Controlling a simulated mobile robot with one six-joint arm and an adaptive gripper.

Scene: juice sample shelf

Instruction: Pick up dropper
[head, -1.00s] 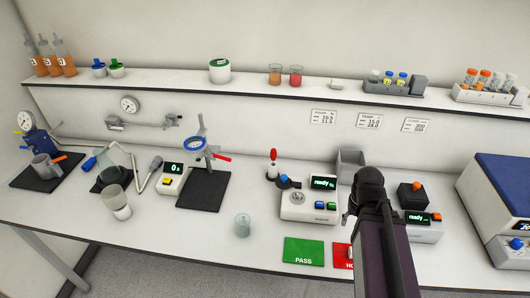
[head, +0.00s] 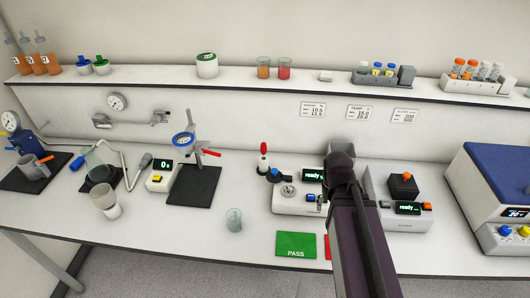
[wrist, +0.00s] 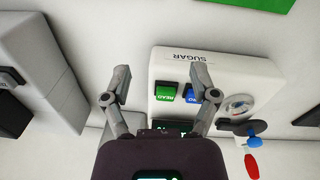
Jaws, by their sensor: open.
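The dropper (head: 263,149) has a red bulb and stands upright in a small holder at the left side of the white sugar meter (head: 290,203). In the wrist view its red bulb (wrist: 251,166) shows at the lower right, beside a blue part. My gripper (wrist: 161,74) is open and empty, with its two fingers spread over the sugar meter's button side. The dropper lies to the right of the fingers in the wrist view, apart from them. In the head view my arm hides the gripper and part of the meter.
A small beaker (head: 234,219) stands left of the meter. The green PASS mat (head: 296,244) lies in front. Another meter (head: 408,218) stands right of my arm. A shelf (head: 230,84) with bottles and cups runs along the wall behind.

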